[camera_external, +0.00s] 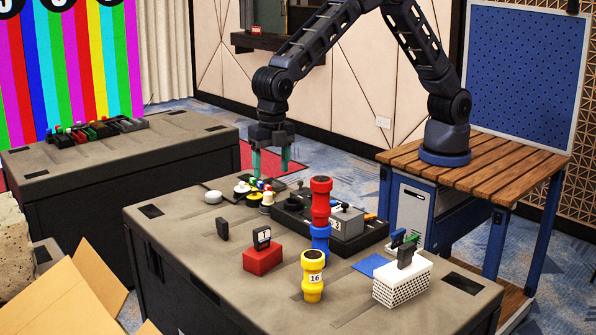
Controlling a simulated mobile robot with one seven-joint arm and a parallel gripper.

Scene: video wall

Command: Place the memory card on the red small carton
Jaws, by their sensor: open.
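The red small carton (263,261) sits on the near grey case, left of centre. A small upright black card with a white marked face (261,238) stands on top of it; it looks like a memory card, but its details are too small to be sure. A second small dark upright piece (222,229) stands on the case left of the carton, its face not readable. My gripper (270,161) points down with its green-tipped fingers apart and nothing visible between them. It is above the far part of the case, away from the carton and the card.
A red-and-blue stack (320,215) and a yellow cylinder (313,276) stand upright on the case. A black device (345,230) lies behind them. A white patterned box (402,283) bears dark and green pieces. White and yellow round items (252,198) lie near the far edge.

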